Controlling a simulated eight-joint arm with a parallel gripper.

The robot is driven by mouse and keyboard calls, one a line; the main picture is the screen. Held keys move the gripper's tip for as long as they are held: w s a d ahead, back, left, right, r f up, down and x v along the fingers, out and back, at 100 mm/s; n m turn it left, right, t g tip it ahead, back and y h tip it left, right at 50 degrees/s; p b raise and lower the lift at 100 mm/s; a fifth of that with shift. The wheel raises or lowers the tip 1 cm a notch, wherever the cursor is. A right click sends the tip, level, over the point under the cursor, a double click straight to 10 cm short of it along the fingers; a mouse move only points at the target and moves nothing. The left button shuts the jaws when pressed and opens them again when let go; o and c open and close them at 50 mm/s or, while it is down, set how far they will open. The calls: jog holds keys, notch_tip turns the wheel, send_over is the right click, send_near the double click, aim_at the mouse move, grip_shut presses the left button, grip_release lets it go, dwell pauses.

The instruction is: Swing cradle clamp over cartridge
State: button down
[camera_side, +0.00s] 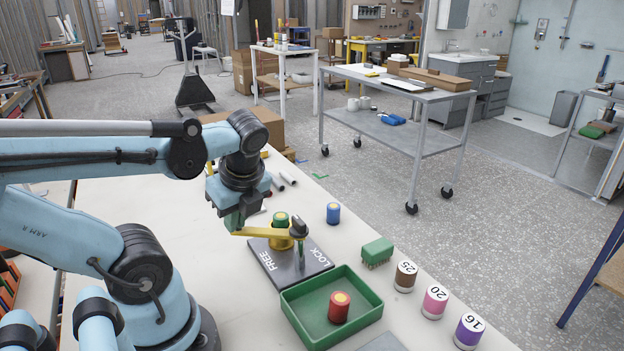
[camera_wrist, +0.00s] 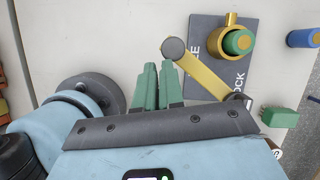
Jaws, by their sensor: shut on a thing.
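The dark base plate (camera_side: 290,262), marked FREE and LOCK, lies on the bench. The yellow clamp arm (camera_side: 262,232) runs from a dark pivot post (camera_side: 299,229) out past the plate's FREE side. In the wrist view the clamp arm (camera_wrist: 205,74) passes beside the cartridge, not over it. My gripper (camera_side: 238,226) is shut on the clamp arm's free end; its green fingers (camera_wrist: 158,70) meet the round grey knob (camera_wrist: 173,48).
A green tray (camera_side: 364,320) holding a red cartridge (camera_side: 339,307) stands in front of the plate. A blue cartridge (camera_side: 333,213), a green block (camera_side: 377,251) and numbered cylinders (camera_side: 435,301) stand along the right bench edge. Bare bench lies left of the plate.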

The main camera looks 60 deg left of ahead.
jog(key=w+a+m+t, duration=0.2)
jog(key=w+a+m, duration=0.4)
jog(key=w+a, duration=0.1)
jog(key=shift+w+a, duration=0.15)
jog(key=shift+w, duration=0.15)
dwell(0.3)
dwell(0.6)
jog(key=s+d+r, duration=0.2)
jog(key=s+r, duration=0.5)
jog(key=r, duration=0.2)
jog(key=shift+s+r, duration=0.15)
jog(key=shift+s, duration=0.05)
dwell(0.4)
